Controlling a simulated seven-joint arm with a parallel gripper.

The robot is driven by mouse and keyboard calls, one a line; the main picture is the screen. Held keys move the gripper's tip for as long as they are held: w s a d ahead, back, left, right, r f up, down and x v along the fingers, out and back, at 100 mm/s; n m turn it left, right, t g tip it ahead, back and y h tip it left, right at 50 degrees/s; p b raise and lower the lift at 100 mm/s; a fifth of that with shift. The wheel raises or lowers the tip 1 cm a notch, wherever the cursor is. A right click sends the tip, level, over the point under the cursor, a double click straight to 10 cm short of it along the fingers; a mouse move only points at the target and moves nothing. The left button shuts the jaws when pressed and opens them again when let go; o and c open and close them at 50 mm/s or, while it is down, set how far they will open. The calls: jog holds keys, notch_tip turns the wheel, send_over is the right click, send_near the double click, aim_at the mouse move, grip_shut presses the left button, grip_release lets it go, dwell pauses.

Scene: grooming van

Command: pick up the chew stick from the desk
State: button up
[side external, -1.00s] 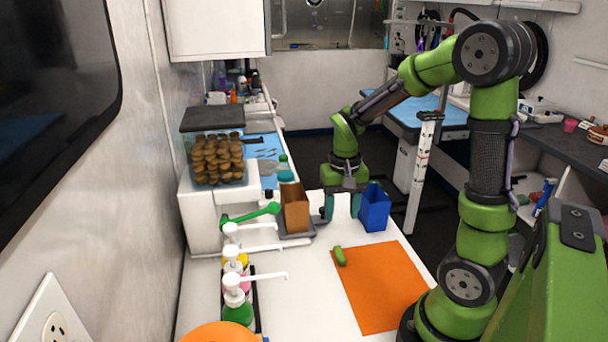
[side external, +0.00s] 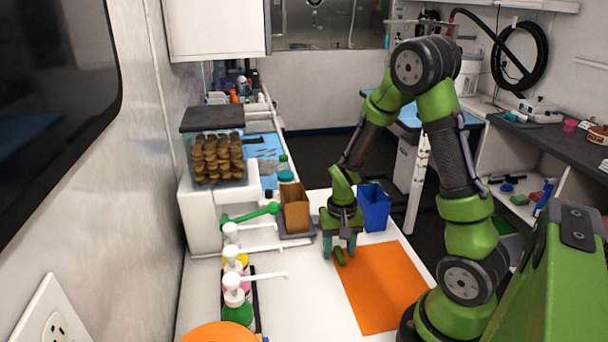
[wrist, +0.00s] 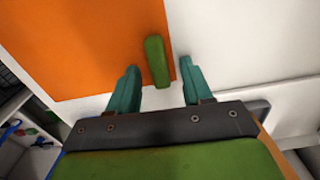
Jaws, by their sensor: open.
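The chew stick (side external: 340,256) is a short green bar lying on the desk at the far left corner of the orange mat (side external: 384,290). In the wrist view the chew stick (wrist: 157,62) lies along the mat's edge, between the two teal fingers and reaching beyond their tips. My gripper (side external: 339,252) points down at the chew stick, with a finger on either side. In the wrist view my gripper (wrist: 159,72) is open, with gaps between the chew stick and both fingers. I cannot tell whether the fingertips touch the desk.
A blue bin (side external: 374,208) stands just behind my gripper to the right. Pump bottles (side external: 237,302) stand at the left. The white desk (side external: 300,295) is clear left of the mat.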

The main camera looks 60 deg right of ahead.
grip_shut()
